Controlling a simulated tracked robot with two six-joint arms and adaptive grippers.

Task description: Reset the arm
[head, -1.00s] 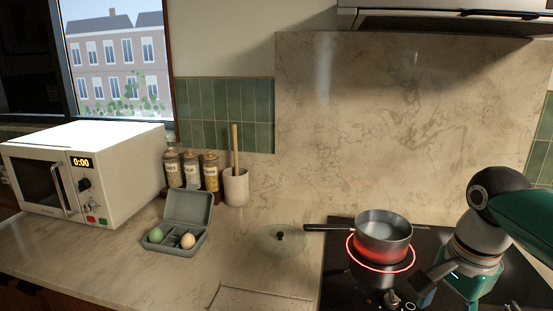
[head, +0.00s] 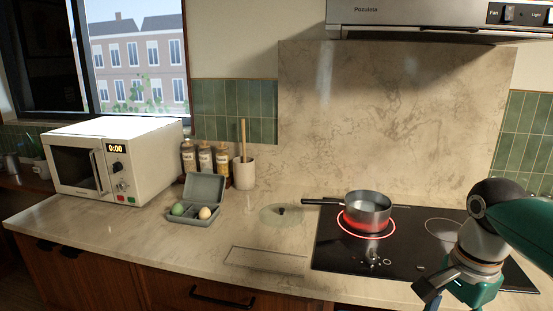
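My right arm comes in from the right edge, and its gripper (head: 433,292) hangs low at the bottom right, in front of the cooktop's front edge. Dark finger parts show, but I cannot tell whether they are open or shut. No held thing is visible there. My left gripper is not in view. A steel pot (head: 368,211) with liquid in it stands on the glowing red burner (head: 345,222), its handle pointing left.
A glass lid (head: 281,213) lies left of the black cooktop (head: 330,257). An open egg box (head: 204,192) holds a green and a beige egg. Spice jars (head: 205,160), a utensil pot (head: 244,174) and a microwave (head: 150,165) stand behind and left.

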